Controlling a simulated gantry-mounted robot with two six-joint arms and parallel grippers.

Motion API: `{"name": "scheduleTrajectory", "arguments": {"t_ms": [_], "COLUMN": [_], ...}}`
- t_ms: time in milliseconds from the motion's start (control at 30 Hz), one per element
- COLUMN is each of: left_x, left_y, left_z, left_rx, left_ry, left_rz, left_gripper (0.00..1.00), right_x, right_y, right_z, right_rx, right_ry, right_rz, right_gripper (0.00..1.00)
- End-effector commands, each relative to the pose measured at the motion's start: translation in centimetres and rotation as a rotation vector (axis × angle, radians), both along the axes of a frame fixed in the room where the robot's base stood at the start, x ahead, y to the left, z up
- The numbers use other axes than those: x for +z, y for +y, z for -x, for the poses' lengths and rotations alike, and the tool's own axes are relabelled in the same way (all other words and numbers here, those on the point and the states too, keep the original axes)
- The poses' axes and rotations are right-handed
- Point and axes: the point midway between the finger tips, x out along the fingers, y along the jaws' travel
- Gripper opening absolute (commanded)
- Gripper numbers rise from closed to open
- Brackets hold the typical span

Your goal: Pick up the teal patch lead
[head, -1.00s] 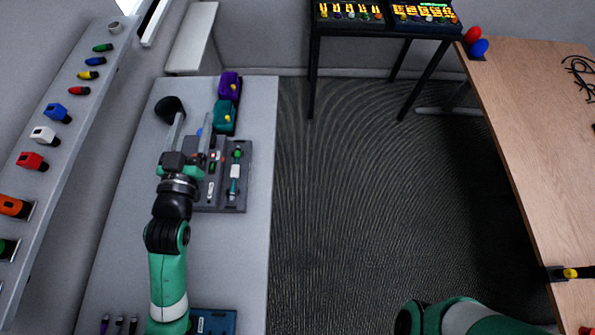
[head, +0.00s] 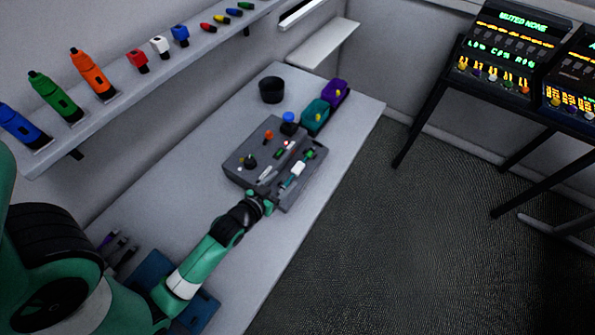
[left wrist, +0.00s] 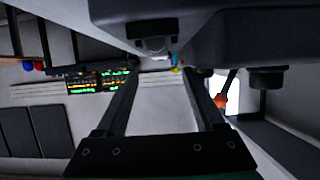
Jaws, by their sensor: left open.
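A slim piece with teal, white and green parts (head: 297,170) lies in the right slot of the grey tray (head: 236,168). I cannot tell for sure whether it is the teal patch lead. My left gripper (head: 266,203) is at the tray's near edge, below that piece in the head view, and appears apart from it. In the left wrist view my left gripper (left wrist: 167,78) shows two fingers spread with nothing between them. A dark block fills the top of that view. My right gripper is out of view.
A teal bin (head: 315,115) and a purple bin (head: 338,94) stand behind the tray, with a black cup (head: 271,90) to their left. A blue holder (head: 200,312) is at the near end. A shelf (head: 135,92) runs along the wall. The right table edge is clear.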

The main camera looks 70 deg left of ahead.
Motion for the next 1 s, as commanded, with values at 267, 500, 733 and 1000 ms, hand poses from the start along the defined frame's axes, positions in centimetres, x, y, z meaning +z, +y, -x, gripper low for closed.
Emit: {"name": "scheduleTrajectory", "arguments": {"t_ms": [267, 500, 733, 1000], "left_x": [-0.8, -2.4, -3.0, -2.9], "left_y": [1.0, 2.9, 3.9, 3.9], "left_z": [-1.5, -4.4, -6.0, -5.9], "left_rx": [0.0, 0.0, -0.001, -0.001], "left_ry": [0.0, -0.002, -0.001, 0.0], "left_rz": [0.0, -0.001, 0.0, 0.0], "left_gripper": [0.7, 0.7, 0.7, 0.48], "right_x": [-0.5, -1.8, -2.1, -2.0], "right_y": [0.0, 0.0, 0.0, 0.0], "right_z": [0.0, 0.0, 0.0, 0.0], "right_rx": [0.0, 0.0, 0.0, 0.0], "right_ry": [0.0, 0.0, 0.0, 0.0], "right_rz": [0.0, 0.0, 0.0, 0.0], "right_gripper": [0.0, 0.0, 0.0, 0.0]}}
